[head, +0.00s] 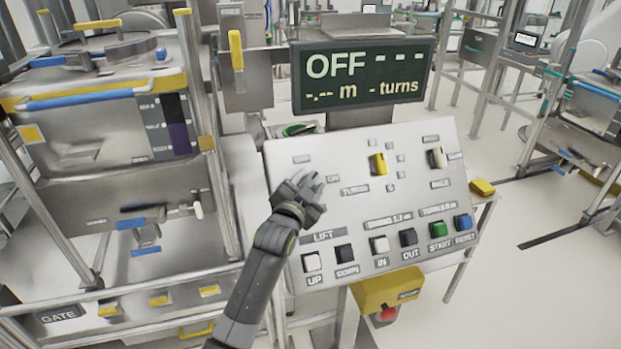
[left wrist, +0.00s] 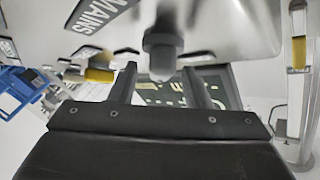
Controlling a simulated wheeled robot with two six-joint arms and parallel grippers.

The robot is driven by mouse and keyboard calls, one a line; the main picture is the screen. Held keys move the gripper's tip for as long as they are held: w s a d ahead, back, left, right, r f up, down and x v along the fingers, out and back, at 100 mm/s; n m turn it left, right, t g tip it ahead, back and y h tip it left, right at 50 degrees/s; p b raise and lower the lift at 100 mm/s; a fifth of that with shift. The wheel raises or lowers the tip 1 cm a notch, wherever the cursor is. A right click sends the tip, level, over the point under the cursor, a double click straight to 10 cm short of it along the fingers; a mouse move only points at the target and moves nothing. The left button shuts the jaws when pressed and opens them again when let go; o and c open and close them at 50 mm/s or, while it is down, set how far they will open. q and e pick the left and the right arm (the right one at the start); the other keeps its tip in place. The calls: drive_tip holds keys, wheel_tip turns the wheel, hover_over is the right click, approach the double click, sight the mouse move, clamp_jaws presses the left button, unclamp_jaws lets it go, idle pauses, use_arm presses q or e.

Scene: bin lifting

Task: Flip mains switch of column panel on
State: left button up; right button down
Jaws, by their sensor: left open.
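The column panel (head: 365,210) is a tilted light-grey board with labelled switches and buttons. The display (head: 362,77) above it reads OFF with dashes. My left gripper (head: 312,184) is over the panel's upper left part and hides the mains switch in the head view. In the left wrist view, the mains switch (left wrist: 163,50) is a grey lever with a rounded tip beside a MAINS label (left wrist: 102,14). The open fingers (left wrist: 160,88) stand on either side of the lever's tip, with gaps visible; I cannot tell if they touch it. My right gripper is not in view.
A yellow selector (head: 378,163) and a pale selector (head: 437,158) sit right of my gripper. Several buttons, including a green one (head: 438,229), line the lower edge. A yellow box with a red button (head: 388,314) hangs below. A steel bin machine (head: 100,140) stands at left.

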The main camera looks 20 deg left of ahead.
use_arm(q)
drive_tip(key=shift+w, duration=0.7)
clamp_jaws()
